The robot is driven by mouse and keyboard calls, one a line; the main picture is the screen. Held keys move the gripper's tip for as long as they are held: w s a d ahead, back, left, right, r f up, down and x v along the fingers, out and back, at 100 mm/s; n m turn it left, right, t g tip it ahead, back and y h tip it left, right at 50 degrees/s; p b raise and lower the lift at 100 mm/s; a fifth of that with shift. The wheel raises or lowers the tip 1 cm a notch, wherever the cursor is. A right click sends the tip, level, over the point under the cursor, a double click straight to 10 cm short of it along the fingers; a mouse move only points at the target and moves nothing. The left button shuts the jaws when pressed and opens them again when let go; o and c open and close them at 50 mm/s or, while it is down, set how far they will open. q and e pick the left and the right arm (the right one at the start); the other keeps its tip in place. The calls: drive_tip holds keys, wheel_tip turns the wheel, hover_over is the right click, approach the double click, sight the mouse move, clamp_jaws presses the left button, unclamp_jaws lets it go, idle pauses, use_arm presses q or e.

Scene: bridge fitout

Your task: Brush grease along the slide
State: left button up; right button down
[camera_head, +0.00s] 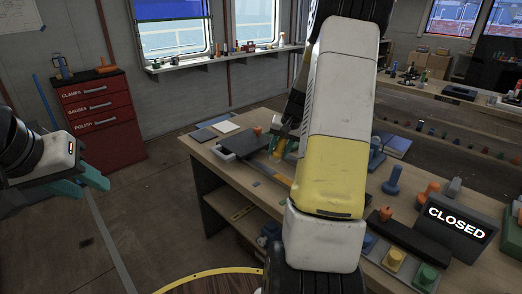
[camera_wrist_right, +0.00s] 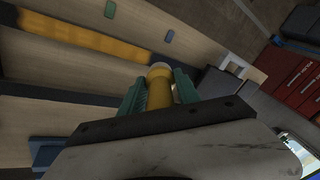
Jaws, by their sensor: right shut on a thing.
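My right gripper (camera_wrist_right: 160,92) has green fingers closed around a yellow cylindrical handle (camera_wrist_right: 159,72), which looks like the grease brush. The bristle end is not clearly visible. A long yellow strip (camera_wrist_right: 82,38) set in a dark channel, likely the slide, lies on the wooden bench beyond the handle in the right wrist view. I cannot tell whether the brush touches it. In the head view my right arm hides much of the bench and part of this gripper (camera_head: 283,147). My left gripper (camera_head: 90,187) has teal fingers apart and empty, left of the bench over the floor.
A dark "CLOSED" sign (camera_head: 456,222), a blue peg (camera_head: 393,181) and coloured blocks crowd the bench's right side. A white pad (camera_head: 226,127) lies at its far left corner. A red drawer cabinet (camera_head: 103,118) stands by the wall.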

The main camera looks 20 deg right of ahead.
drive_tip(key=shift+r, duration=1)
